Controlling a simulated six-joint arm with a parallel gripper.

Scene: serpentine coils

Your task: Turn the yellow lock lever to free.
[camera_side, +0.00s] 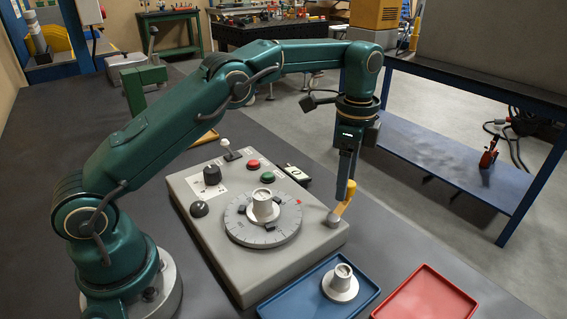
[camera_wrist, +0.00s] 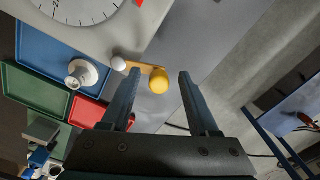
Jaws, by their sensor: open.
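The yellow lock lever (camera_side: 347,198) is at the right corner of the grey control box, joined to a pale round pivot (camera_side: 333,218). In the wrist view the lever (camera_wrist: 145,67) runs from a pale ball-like pivot (camera_wrist: 118,63) to a round yellow knob (camera_wrist: 159,81). My gripper (camera_side: 346,190) points down over the lever. In the wrist view my gripper (camera_wrist: 157,73) is open, with the yellow knob showing between its two fingers. I cannot tell whether a finger touches the lever. The fingers hide part of it in the side view.
The box (camera_side: 285,262) carries a round dial (camera_side: 240,228) with a pale flanged part (camera_side: 263,207), red (camera_side: 253,164) and green (camera_side: 267,177) buttons and a black knob (camera_side: 212,175). A blue tray (camera_side: 290,302) holds another flanged part (camera_side: 341,281). A red tray (camera_side: 425,297) is empty.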

